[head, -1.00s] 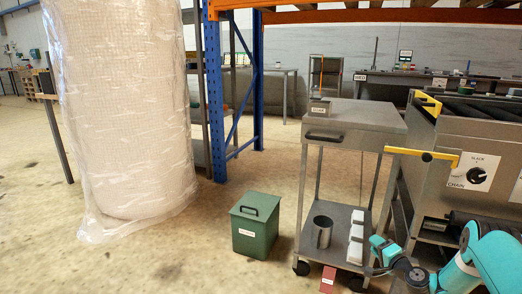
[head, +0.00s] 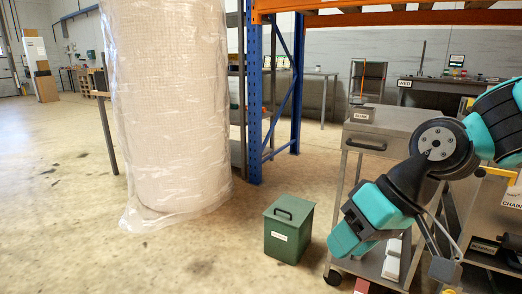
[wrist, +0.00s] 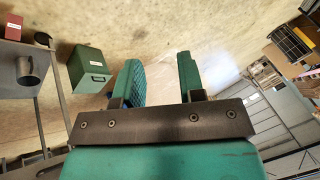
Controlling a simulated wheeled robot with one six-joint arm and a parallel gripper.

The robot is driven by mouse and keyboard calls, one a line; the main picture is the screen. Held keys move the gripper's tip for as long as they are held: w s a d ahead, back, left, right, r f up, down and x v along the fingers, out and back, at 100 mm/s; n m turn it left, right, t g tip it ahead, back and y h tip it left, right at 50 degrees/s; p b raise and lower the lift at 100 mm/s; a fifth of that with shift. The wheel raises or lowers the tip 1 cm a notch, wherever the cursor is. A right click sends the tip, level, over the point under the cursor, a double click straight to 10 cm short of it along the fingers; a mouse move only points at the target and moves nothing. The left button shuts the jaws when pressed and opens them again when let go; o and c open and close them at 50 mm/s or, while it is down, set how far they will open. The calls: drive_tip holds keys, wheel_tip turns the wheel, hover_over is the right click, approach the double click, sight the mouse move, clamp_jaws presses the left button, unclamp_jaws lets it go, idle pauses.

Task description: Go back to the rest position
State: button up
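My gripper (head: 345,241) hangs in front of the steel cart (head: 385,121) in the head view, with the arm reaching in from the right. The arm hides much of the cart's lower shelf.
A green lidded box (head: 289,228) stands on the floor left of the cart. A wrapped roll (head: 170,110) and a blue rack post (head: 254,100) stand behind. A metal cup (wrist: 28,68) shows in the wrist view. Floor at left is clear.

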drive_tip(key=s+d+r+n+g+h+p, duration=0.1)
drive_tip(key=s+d+n+h, duration=0.1)
drive_tip(key=s, duration=1)
wheel_tip(320, 180, up, 33)
drive_tip(key=p, duration=3.2)
drive_tip(key=shift+a+p, duration=0.15)
drive_tip(key=shift+p, duration=0.15)
drive_tip(key=shift+w, duration=0.1)
